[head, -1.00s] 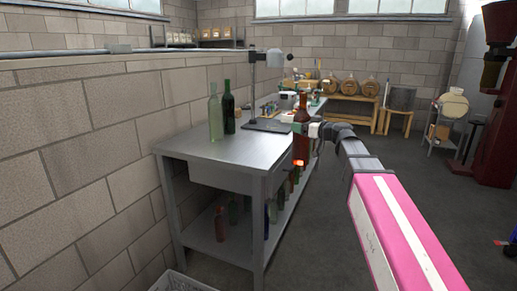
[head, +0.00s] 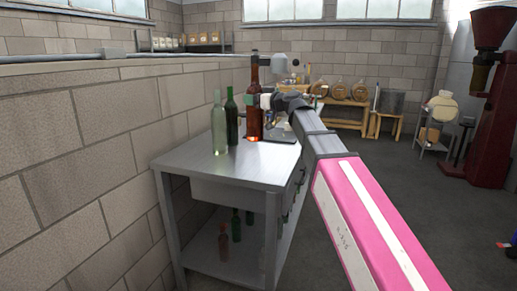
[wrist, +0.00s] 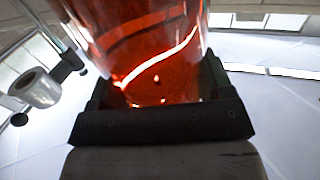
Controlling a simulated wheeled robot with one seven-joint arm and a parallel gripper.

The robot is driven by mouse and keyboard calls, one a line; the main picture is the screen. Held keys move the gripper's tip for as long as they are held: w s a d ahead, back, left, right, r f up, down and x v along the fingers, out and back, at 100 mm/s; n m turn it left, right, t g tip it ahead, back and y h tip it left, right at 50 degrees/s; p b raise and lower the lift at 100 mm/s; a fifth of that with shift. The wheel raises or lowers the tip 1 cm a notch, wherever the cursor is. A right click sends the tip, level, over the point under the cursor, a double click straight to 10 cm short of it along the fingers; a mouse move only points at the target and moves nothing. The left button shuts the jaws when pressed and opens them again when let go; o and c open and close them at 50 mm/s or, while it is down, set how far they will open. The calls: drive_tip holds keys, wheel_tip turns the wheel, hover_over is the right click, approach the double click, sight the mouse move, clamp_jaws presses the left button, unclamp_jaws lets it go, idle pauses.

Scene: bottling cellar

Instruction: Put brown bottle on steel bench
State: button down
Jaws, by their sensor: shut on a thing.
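The brown bottle (head: 254,112) is upright and held by my gripper (head: 256,101) in the head view. In the wrist view the bottle (wrist: 155,55) fills the space between the jaws of my gripper (wrist: 160,105). The steel bench (head: 232,172) stands along the wall, with a shelf below. In the head view the bottle appears over the bench top, right of the two standing bottles. Whether its base touches the top I cannot tell.
A clear pale green bottle (head: 219,125) and a dark green bottle (head: 231,117) stand on the bench. A device on a stand is partly hidden behind my gripper. Several bottles stand on the lower shelf (head: 210,243). The front of the bench top is bare.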

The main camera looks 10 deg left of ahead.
drive_tip(key=w+d+f, duration=0.7)
drive_tip(key=w+f, duration=0.1)
drive_tip(key=f, duration=0.2)
drive_tip(key=shift+w+d+f, duration=0.3)
drive_tip(key=shift+w+f, duration=0.1)
idle(0.3)
unclamp_jaws()
drive_tip(key=shift+f, duration=0.15)
